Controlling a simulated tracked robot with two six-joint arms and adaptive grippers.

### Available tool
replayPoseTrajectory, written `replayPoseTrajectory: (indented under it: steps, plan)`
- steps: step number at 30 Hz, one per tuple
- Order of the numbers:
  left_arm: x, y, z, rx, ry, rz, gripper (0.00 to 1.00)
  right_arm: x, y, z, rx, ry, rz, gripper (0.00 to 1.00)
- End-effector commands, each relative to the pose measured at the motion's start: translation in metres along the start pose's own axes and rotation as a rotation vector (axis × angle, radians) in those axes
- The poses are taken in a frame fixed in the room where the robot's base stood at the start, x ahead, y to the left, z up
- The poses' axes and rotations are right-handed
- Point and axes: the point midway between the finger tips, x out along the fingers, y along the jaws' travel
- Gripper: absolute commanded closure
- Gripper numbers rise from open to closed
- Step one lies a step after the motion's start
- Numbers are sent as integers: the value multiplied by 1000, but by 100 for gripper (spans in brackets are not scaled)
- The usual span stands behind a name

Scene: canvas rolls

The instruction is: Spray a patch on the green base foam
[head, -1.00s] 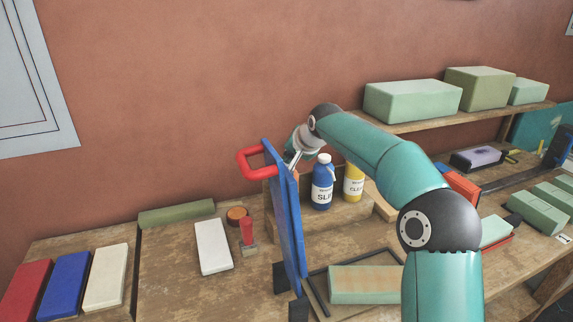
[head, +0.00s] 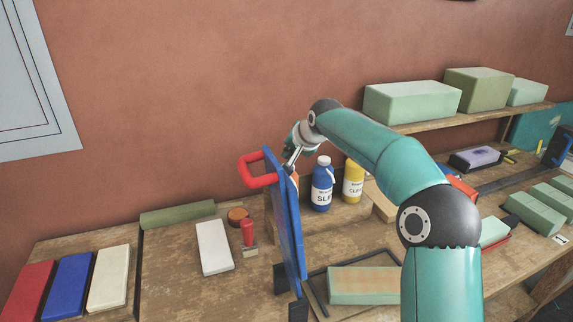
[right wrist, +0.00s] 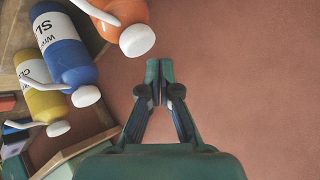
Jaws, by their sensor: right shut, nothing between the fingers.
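A pale green foam block (head: 350,297) with a tan, faintly striped top lies at the front centre, by a dark frame. My right gripper (head: 290,166) is behind the top of an upright blue panel (head: 285,225) with a red handle, which partly hides it. In the right wrist view its fingers (right wrist: 167,75) are shut and empty. An orange bottle with a white cap (right wrist: 122,15) is close by, to the left of the fingertips and apart from them. A blue bottle (head: 322,185) and a yellow bottle (head: 353,182) stand on a wooden stand. My left gripper is out of view.
Foam blocks (head: 412,102) sit on a shelf at the back right. A white block (head: 213,248) and a red-handled tool (head: 248,235) lie left of the panel. Red, blue and cream blocks (head: 108,278) line the far left. More green blocks (head: 540,213) are at right.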

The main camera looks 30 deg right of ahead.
Motion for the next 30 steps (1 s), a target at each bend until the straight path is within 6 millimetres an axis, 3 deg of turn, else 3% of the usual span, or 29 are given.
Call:
replayPoseTrajectory:
  steps: [15, 30]
  plan:
    - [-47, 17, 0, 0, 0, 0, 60, -38, -27, -28, 0, 1, 0, 100]
    - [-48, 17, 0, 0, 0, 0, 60, -38, -27, -28, 0, 1, 0, 100]
